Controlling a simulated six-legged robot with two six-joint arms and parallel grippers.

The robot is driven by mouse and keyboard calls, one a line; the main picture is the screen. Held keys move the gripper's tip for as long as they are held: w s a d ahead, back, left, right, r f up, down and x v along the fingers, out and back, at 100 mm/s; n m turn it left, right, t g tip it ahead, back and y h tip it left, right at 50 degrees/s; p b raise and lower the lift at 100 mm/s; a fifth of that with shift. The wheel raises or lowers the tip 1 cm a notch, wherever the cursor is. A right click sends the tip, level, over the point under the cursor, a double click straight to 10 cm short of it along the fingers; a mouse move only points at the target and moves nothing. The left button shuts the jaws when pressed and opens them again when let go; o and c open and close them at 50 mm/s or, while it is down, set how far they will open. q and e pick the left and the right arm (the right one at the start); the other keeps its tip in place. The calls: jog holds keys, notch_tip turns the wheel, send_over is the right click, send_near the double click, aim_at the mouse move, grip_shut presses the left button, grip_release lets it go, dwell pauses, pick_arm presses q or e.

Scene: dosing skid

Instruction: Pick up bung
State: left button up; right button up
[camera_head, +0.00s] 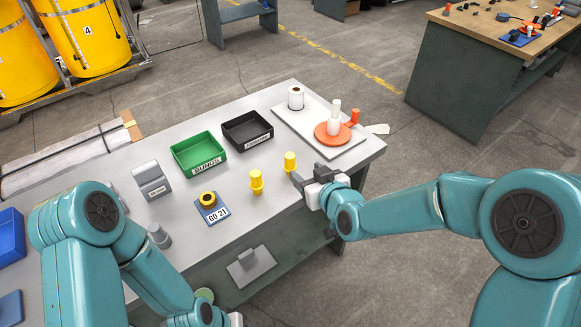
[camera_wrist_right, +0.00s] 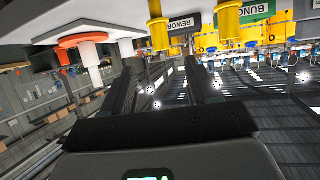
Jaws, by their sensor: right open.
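Two yellow bungs stand upright on the grey bench: one (camera_head: 257,182) nearer the front, the other (camera_head: 290,161) further back and right. My right gripper (camera_head: 301,182) is open and empty at the bench's right front edge, just right of the bungs and touching neither. In the right wrist view, two yellow bungs (camera_wrist_right: 158,30) (camera_wrist_right: 228,22) show at the top, beyond the open fingers (camera_wrist_right: 163,88). A green tray (camera_head: 178,153) labelled BUNGS stands behind, empty. My left arm reaches down at lower left; its jaws are out of the picture.
A black tray (camera_head: 224,130) is beside the green one. A blue GO 21 block (camera_head: 215,214) with a yellow ring lies left of the bungs. A pale board (camera_head: 349,147) at back right holds an orange disc (camera_head: 333,134) and white cylinders. A grey stand (camera_head: 152,181) is at left.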

aim_at(293, 161)
jog(key=x, duration=0.7)
jog(key=shift+w+a+f+p, duration=0.2)
jog(key=shift+w+p, duration=0.1)
jog(key=shift+p, duration=0.1)
jog(key=p+x, duration=0.1)
jog(key=x, duration=0.4)
jog(key=shift+w+f, duration=0.15)
jog(key=shift+f, duration=0.1)
jog(key=shift+a+r, duration=0.1)
jog(key=shift+a, duration=0.05)
grip_shut()
